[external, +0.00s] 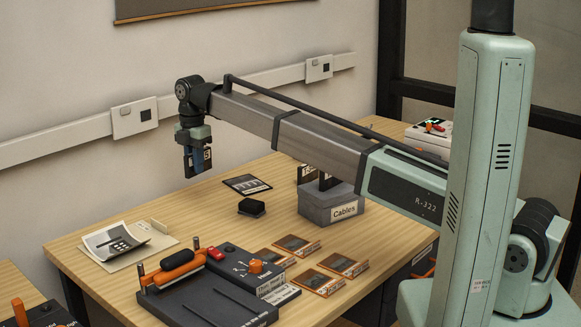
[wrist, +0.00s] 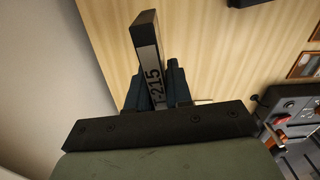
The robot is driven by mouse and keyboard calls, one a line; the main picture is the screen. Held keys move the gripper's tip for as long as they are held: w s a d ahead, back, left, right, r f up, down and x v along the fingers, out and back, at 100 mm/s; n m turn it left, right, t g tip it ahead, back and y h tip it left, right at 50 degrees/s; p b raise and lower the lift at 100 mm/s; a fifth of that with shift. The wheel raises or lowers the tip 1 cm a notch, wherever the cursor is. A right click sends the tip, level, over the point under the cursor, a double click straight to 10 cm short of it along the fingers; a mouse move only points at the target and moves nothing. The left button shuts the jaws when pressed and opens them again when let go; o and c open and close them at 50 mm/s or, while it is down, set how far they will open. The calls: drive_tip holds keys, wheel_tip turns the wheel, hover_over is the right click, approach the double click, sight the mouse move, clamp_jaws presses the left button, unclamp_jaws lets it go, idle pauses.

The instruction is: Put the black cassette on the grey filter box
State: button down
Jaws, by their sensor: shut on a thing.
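My gripper (external: 196,146) is high over the back left part of the table, near the wall, and points down. It is shut on a black cassette (external: 189,163) with a pale label. In the wrist view the cassette (wrist: 146,38) stands out between the dark blue fingers (wrist: 152,90), and its label reads "T-215". The grey box (external: 328,207) sits on the table to the right, well apart from the gripper, and its label reads "Cables". Black upright pieces with pale labels (external: 306,174) show at its top and back; I cannot tell whether they rest on it.
A small black block (external: 251,207) and a dark flat card (external: 247,184) lie left of the box. Several orange-brown trays (external: 297,245) and a black device (external: 215,297) with an orange handle are in front. Papers (external: 115,242) lie at left. Bare wood lies below the gripper.

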drive_tip(key=shift+w+d+r, duration=0.2)
drive_tip(key=shift+r, duration=0.05)
drive_tip(key=w+d+r, duration=0.3)
drive_tip(key=w+d, duration=0.8)
drive_tip(key=d, duration=0.1)
drive_tip(key=w+d+r+m, duration=0.1)
drive_tip(key=w+d+r, duration=0.1)
drive_tip(key=w+d, duration=0.95)
drive_tip(key=w+d+r, duration=0.3)
drive_tip(key=w+d, duration=0.8)
drive_tip(key=d, duration=0.2)
drive_tip(key=shift+a+f, duration=0.1)
drive_tip(key=shift+f, duration=4.8)
drive_tip(key=shift+f, duration=0.1)
drive_tip(key=c, duration=1)
unclamp_jaws()
drive_tip(key=shift+c, duration=0.2)
drive_tip(key=shift+w, duration=0.1)
